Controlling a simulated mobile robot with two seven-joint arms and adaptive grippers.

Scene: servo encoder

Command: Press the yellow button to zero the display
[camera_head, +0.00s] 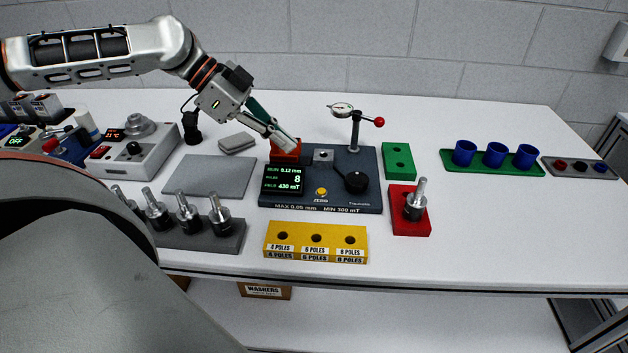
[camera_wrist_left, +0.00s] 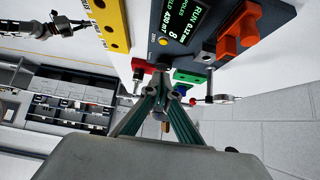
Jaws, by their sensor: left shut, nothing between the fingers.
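The yellow button (camera_head: 321,192), labelled ZERO, sits on the front of the dark tester (camera_head: 345,199). It also shows in the left wrist view (camera_wrist_left: 164,42). Left of the button is the lit display (camera_head: 284,180) with green and white text; it reads RUN 0.12 mm, 8 and 430 mT. My left gripper (camera_head: 294,146) is shut and empty. In the head view its tips overlap the red block (camera_head: 284,155) at the tester's back left, behind the display and apart from the button. I cannot tell whether they touch the block. My right gripper is in neither view.
A black knob (camera_head: 355,181) stands right of the button, and a dial gauge post (camera_head: 355,133) rises behind it. A yellow pole block (camera_head: 315,243) lies in front. A red block (camera_head: 410,218) holding a shaft part and a green block (camera_head: 399,160) are at the right.

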